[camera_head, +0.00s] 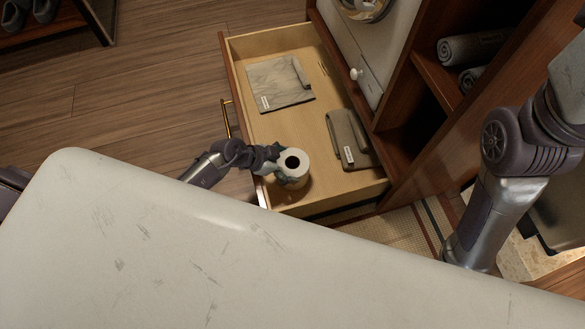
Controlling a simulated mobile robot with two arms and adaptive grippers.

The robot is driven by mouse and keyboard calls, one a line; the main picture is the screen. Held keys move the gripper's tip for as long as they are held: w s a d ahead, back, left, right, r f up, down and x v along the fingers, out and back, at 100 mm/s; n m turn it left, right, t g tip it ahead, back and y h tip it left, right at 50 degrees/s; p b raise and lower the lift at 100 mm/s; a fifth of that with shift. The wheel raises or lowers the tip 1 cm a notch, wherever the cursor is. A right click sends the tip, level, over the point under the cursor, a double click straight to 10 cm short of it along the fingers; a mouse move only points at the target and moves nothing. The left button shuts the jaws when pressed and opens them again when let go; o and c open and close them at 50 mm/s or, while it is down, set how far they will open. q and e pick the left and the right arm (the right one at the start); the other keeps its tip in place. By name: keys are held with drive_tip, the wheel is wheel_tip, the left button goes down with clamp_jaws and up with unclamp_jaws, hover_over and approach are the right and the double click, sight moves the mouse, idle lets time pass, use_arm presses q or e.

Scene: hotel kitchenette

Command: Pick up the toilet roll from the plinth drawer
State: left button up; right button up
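The plinth drawer (335,196) is pulled out, a shallow wooden box with a brass handle. The white toilet roll (296,161) stands upright in its near left corner, its dark core hole facing up. My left gripper (279,166) reaches over the drawer front to the roll. One finger shows at its far left side and one across its near side. Whether the fingers press on the roll, and whether it is clear of the drawer floor, I cannot tell. My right arm is at the right; its gripper is out of view.
A folded grey cloth (279,85) and a darker folded textile (350,138) lie in the drawer. Rolled towels (473,46) fill a shelf at the right. Shoes (28,12) sit on a rack at top left. The wooden floor left of the drawer is clear.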

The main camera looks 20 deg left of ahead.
use_arm(q)
drive_tip(key=c, duration=0.3)
drive_tip(key=shift+r, duration=0.1)
